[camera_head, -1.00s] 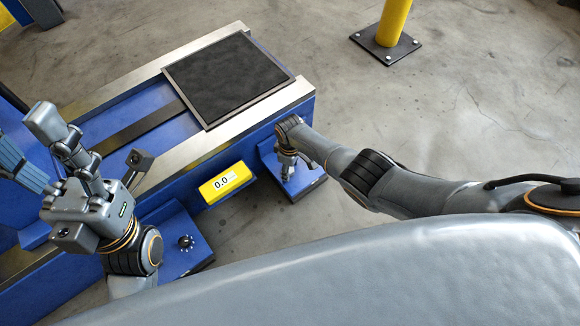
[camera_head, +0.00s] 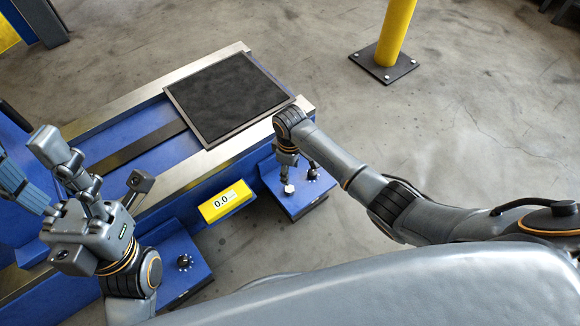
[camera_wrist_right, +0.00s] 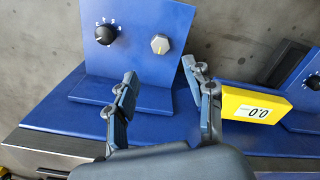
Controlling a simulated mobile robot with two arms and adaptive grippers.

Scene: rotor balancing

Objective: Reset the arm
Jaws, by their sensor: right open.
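My right gripper (camera_head: 286,172) is open and empty, pointing down over the blue control box (camera_head: 311,206) at the machine's front. In the right wrist view its two fingertips (camera_wrist_right: 160,72) are spread apart. A pale hexagonal knob (camera_wrist_right: 160,43) shows just beyond the gap between them, and a black dial (camera_wrist_right: 105,34) is to its left. In the head view the pale knob (camera_head: 288,188) is just below the gripper, and the black dial (camera_head: 312,174) is to its right. My left gripper (camera_head: 95,190) is over the machine's left part; its finger state is unclear.
The blue machine carries a dark square pad (camera_head: 228,98) on its bed. A yellow display (camera_head: 227,201) reads 0.0. Another blue box with a black dial (camera_head: 184,262) is at lower left. A yellow post (camera_head: 397,30) stands on the floor. The floor at right is clear.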

